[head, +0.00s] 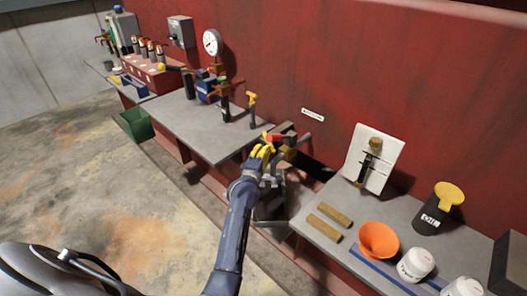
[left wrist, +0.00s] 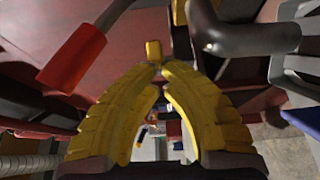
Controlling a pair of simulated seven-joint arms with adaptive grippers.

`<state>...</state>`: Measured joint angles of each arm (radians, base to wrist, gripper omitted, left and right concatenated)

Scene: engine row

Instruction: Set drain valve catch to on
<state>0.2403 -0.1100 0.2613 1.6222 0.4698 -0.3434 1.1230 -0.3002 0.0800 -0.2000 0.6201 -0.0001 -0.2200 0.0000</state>
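The drain valve is a brass-coloured body (head: 289,153) with a red lever (head: 281,138), in the gap between the two grey benches, below a small white label (head: 313,115) too small to read. My left gripper (head: 265,147) has yellow fingers and is right at the valve, partly hiding it. In the left wrist view its fingertips (left wrist: 161,69) come together. A small yellow block (left wrist: 153,50) shows just beyond them; I cannot tell if it is the catch or if they touch it. A red-sleeved lever (left wrist: 75,57) lies to the left there. My right gripper is not in view.
A dark grey pipe elbow (left wrist: 240,35) is close to the right of the fingers. The right bench holds an orange funnel (head: 379,240), white tubs (head: 416,264) and a white board (head: 373,160). The red wall is behind.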

